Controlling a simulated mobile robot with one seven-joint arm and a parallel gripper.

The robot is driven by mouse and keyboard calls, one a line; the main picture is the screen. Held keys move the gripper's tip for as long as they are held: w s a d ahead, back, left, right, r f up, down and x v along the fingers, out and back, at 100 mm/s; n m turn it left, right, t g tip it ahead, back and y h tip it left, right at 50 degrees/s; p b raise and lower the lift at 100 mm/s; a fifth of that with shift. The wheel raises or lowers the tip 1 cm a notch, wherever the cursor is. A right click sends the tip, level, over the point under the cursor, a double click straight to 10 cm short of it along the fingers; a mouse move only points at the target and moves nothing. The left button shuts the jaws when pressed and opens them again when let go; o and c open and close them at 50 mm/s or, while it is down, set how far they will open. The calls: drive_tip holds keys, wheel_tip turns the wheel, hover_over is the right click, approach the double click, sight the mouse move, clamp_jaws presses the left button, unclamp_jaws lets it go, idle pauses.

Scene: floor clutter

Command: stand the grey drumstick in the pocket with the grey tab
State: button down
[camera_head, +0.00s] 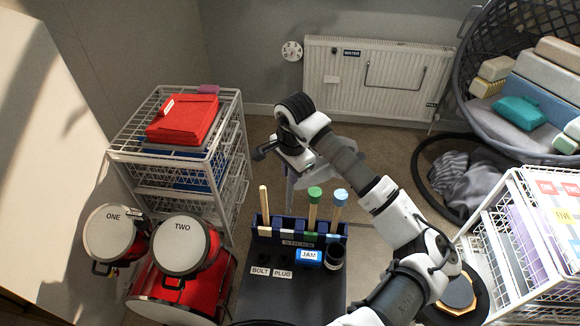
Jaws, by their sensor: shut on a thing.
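My gripper (293,173) hangs over the back of the dark blue stick rack (297,244), which is labelled STICKS. It is shut on the grey drumstick (289,198), a thin, roughly upright grey shape below the jaws. The drumstick's lower end is near the rack's back edge; I cannot tell whether it is inside a pocket. A small pale grey tab (285,233) shows on the rack between the plain wooden stick and the green-topped stick. The pocket openings are too small to make out clearly.
A plain stick (265,206), a green-topped stick (313,210) and a blue-topped stick (337,210) stand in the rack. A blue JAM box (309,257) and a dark cup (334,257) sit in front. Drums (184,245) and a wire drawer unit (178,165) stand left.

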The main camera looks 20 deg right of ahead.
sight(290, 189)
drive_tip(key=shift+f+b, duration=0.7)
drive_tip(key=shift+f, duration=1.85)
wheel_tip(290, 189, down, 7)
drive_tip(key=b, duration=0.8)
drive_tip(key=shift+b, duration=0.3)
drive_tip(key=c, duration=1.3)
unclamp_jaws()
drive_tip(key=shift+o, duration=0.2)
wheel_tip(290, 189, up, 14)
drive_tip(key=s+b, duration=0.1)
drive_tip(key=b, duration=0.1)
drive_tip(key=shift+s+f+b, duration=0.15)
drive_tip(key=shift+s+b, duration=0.2)
drive_tip(key=shift+d, duration=0.1)
